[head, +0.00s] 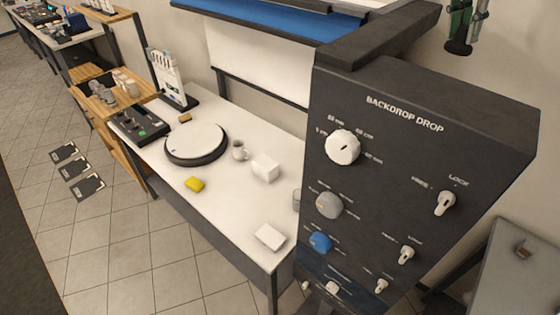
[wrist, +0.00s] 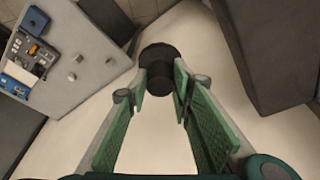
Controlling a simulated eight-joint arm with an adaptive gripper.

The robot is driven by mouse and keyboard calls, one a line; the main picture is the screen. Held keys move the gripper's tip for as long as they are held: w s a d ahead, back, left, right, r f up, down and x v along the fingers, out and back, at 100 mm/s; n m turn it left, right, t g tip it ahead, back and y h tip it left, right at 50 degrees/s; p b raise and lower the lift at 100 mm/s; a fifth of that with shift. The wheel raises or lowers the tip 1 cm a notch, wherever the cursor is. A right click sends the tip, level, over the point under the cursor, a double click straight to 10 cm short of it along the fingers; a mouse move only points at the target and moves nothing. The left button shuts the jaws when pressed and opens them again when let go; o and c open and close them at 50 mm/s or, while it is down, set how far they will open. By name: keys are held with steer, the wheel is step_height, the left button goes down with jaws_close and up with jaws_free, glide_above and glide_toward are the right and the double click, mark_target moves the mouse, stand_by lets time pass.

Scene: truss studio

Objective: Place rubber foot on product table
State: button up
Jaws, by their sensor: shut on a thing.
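The rubber foot is a dark, round, stepped piece (wrist: 158,62) between my fingertips in the wrist view. My gripper (wrist: 161,80) is shut on it with its green pads. In the head view my gripper (head: 461,22) is at the top right, pointing down, with the dark foot (head: 458,47) at its tips, high in front of a pale wall. A long white table (head: 222,208), which looks like the product table, stands left of centre in the head view, well away from my gripper. A pale surface lies beyond the foot in the wrist view; I cannot tell which.
A grey surface (head: 515,275) stands at lower right.

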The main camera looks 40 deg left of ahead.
steer(key=s+a+r, duration=0.5)
steer(key=a+r, duration=0.1)
steer(key=r, duration=0.2)
steer(key=s+a+r+n+p, duration=0.35)
steer(key=s+a, duration=0.75)
steer(key=a, duration=0.4)
steer(key=s+a+f+n+y+b, duration=0.1)
steer(key=s+a+f+b, duration=0.15)
steer(key=a+f, duration=0.75)
steer(key=s+a+f+n+b, duration=0.1)
steer(key=s+a+f, duration=0.3)
steer(key=f, duration=1.2)
steer(key=s+a+f+n+y+b, duration=0.1)
steer(key=s+a+f+n+b, duration=0.15)
steer(key=a+f, duration=0.8)
steer(key=s+f+n+b, duration=0.1)
steer(key=s+f, duration=0.4)
steer(key=f, duration=0.7)
steer(key=s+f+n+b, duration=0.1)
steer(key=s+f, duration=0.5)
steer(key=f, duration=0.6)
steer(key=s+f+n+y+b, duration=0.1)
steer(key=s+f, duration=0.4)
steer(key=f, duration=0.7)
steer(key=shift+s+a+n+t, duration=0.15)
steer(key=shift+s+n+t, duration=0.15)
steer(key=shift+n, duration=0.1)
steer(key=shift+f+b, duration=0.45)
steer(key=shift+f, duration=2.6)
